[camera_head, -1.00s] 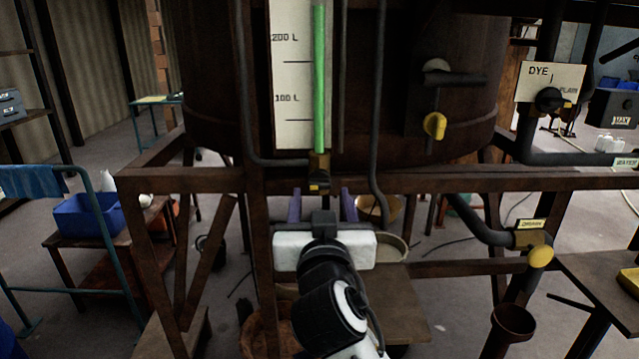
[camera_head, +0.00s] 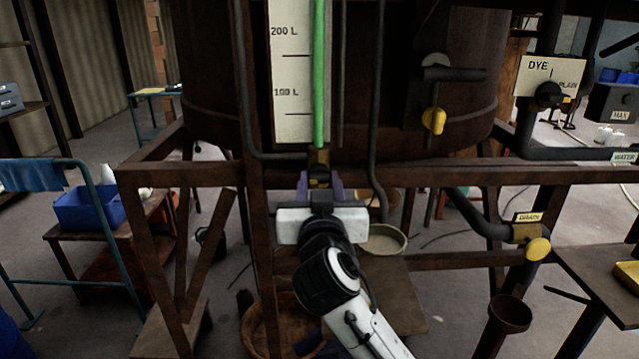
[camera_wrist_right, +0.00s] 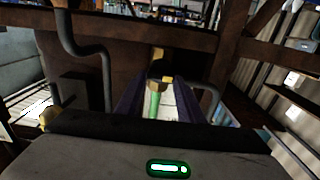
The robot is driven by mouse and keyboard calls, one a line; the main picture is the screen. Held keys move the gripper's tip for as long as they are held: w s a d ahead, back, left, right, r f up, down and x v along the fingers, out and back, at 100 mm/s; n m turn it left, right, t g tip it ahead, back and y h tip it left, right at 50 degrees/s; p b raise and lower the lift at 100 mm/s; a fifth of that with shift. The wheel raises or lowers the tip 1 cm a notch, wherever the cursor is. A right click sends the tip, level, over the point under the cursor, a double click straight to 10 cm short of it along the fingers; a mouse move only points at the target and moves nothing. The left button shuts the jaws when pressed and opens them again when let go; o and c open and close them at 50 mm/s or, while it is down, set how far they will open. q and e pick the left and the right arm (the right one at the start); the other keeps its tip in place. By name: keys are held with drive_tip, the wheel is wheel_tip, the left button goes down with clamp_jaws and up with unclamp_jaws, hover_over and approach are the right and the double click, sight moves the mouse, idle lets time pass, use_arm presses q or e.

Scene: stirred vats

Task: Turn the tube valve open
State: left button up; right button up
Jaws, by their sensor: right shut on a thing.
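The tube valve (camera_head: 319,172), a small dark and brass fitting with a yellow mark, sits at the foot of the upright sight tube (camera_head: 319,75) with its green column. My right gripper (camera_head: 320,184) has come up from below, and its purple fingers are closed on the valve's two sides. In the right wrist view the valve (camera_wrist_right: 160,79) shows between the fingertips, with the green column beyond. The fingers hide part of the valve, so its exact turn is hard to tell. My left gripper is not in view.
The vat (camera_head: 215,75) stands on a rusty frame whose crossbar (camera_head: 430,178) runs near the valve. A dark pipe (camera_head: 379,120) drops just right of the sight tube. A yellow-handled valve (camera_head: 433,120), a drain valve (camera_head: 538,248) and a dye selector (camera_head: 549,95) are to the right.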

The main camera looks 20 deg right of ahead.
drive_tip(key=shift+n, duration=1.3)
drive_tip(key=n, duration=0.6)
drive_tip(key=shift+a+f, duration=0.15)
drive_tip(key=n, duration=0.5)
drive_tip(key=shift+a+f+n, duration=0.1)
drive_tip(key=shift+n, duration=0.3)
drive_tip(key=shift+f+n, duration=0.1)
drive_tip(key=shift+n, duration=1.7)
drive_tip(key=o, duration=1.1)
drive_tip(key=shift+c, duration=0.2)
